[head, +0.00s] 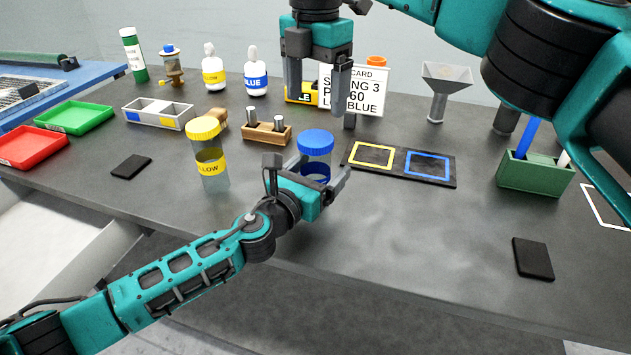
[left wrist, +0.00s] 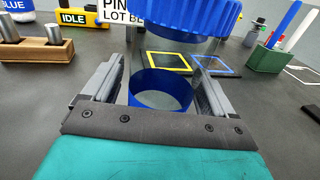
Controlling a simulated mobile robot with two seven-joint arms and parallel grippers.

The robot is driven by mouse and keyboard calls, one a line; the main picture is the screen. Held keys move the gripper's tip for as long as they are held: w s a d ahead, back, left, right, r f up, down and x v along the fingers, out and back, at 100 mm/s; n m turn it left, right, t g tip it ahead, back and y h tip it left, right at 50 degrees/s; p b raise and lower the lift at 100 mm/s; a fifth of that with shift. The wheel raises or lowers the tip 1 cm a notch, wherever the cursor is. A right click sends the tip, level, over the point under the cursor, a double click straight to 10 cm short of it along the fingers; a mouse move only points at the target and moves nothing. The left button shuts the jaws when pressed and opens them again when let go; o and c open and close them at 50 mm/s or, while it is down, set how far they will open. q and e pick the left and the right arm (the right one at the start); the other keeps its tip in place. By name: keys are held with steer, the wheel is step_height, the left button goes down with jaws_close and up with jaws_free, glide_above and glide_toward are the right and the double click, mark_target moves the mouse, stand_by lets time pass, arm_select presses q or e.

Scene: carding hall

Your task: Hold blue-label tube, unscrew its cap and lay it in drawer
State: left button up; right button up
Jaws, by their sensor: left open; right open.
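The blue-label tube (head: 315,163) stands upright on the dark bench with its ribbed blue cap (head: 316,141) on. In the left wrist view the cap (left wrist: 185,15) is at the top and the blue label band (left wrist: 160,89) lies between the fingers. My left gripper (head: 319,175) is open, with a finger on either side of the tube; contact is not clear. My right gripper (head: 317,98) is open and empty, pointing down above and behind the cap. A pale, open drawer-like box (head: 50,245) shows below the bench's front edge at lower left.
A yellow-capped tube (head: 209,153) stands left of my left gripper. Behind are a wooden block with metal pegs (head: 267,134) and a card sign (head: 362,90). A dark mat with yellow and blue squares (head: 399,164) lies to the right. The front right bench is mostly clear.

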mark_target(315, 138)
arm_select(q)
jaws_close()
arm_select(e)
steer(key=m, duration=0.5)
steer(key=shift+m, duration=0.4)
steer(key=m, duration=0.7)
steer(key=shift+m, duration=0.3)
steer(key=shift+f, duration=4)
